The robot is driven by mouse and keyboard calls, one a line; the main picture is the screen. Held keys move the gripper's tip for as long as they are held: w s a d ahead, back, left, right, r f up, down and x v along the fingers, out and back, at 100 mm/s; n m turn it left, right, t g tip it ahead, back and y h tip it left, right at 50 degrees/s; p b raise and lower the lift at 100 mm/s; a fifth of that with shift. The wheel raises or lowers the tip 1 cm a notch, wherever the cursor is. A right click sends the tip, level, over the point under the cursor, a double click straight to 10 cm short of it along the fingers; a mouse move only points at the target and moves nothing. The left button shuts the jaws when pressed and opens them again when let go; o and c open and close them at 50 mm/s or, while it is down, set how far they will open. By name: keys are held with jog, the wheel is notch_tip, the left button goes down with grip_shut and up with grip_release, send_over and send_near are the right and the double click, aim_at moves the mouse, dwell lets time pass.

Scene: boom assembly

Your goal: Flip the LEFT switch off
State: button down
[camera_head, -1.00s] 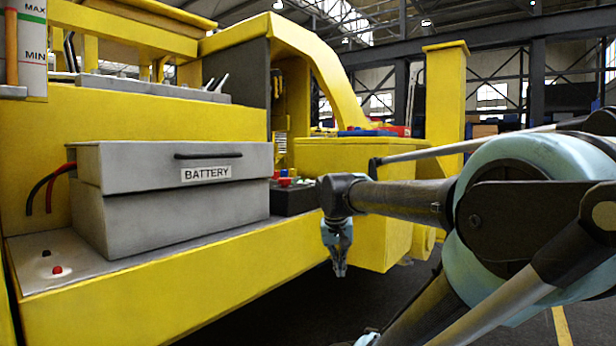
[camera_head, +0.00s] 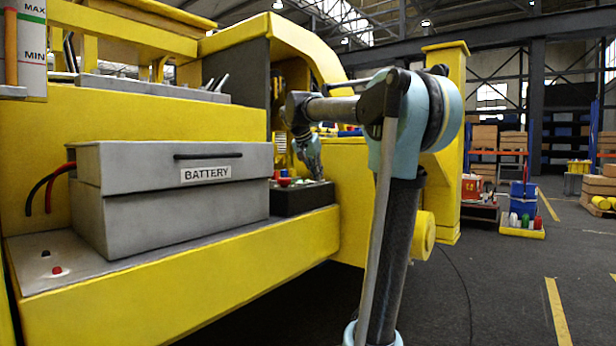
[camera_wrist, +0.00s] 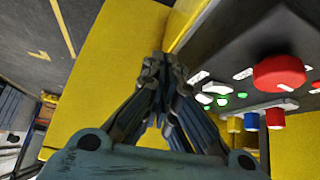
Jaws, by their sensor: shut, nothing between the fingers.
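The black control box (camera_head: 300,198) stands on the yellow ledge, right of the battery box. In the wrist view its panel (camera_wrist: 225,55) is at the upper right, with a big red knob (camera_wrist: 279,73), pale labels, small green lights (camera_wrist: 222,102), and yellow, blue and red parts (camera_wrist: 251,121) along one edge. I cannot make out which part is the left switch. My gripper (camera_head: 318,176) is shut and empty, pointing down by the far right end of the box. In the wrist view the fingertips (camera_wrist: 163,65) are left of the panel, over the yellow body; contact cannot be told.
The grey battery box (camera_head: 175,195) fills the left of the ledge (camera_head: 190,285). A yellow machine wall (camera_head: 130,120) rises behind. A small red button (camera_head: 57,270) is at the ledge's left end. Open floor (camera_head: 490,290) lies to the right.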

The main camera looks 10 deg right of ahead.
jog(key=w+a+r+m, duration=0.1)
jog(key=w+a+r, duration=0.1)
jog(key=w+r, duration=0.2)
jog(key=w+a+r+m+t+h, duration=0.1)
jog(key=w+a+r, duration=0.1)
jog(key=w+r, duration=0.3)
jog(key=w, duration=0.3)
jog(key=shift+w+a+r, duration=0.2)
jog(key=shift+w+a, duration=0.15)
jog(key=shift+w, duration=0.05)
send_over(309, 181)
jog(key=f, duration=0.6)
jog(key=shift+s+a+f, duration=0.1)
jog(key=shift+s+f, duration=0.15)
jog(key=shift+f, duration=0.05)
jog(key=f, duration=0.3)
jog(key=shift+w+f, duration=0.1)
jog(key=shift+w, duration=0.15)
jog(key=shift+a+f, duration=0.1)
jog(key=shift+f, duration=0.55)
jog(key=shift+w+d, duration=0.1)
jog(key=shift+d, duration=0.1)
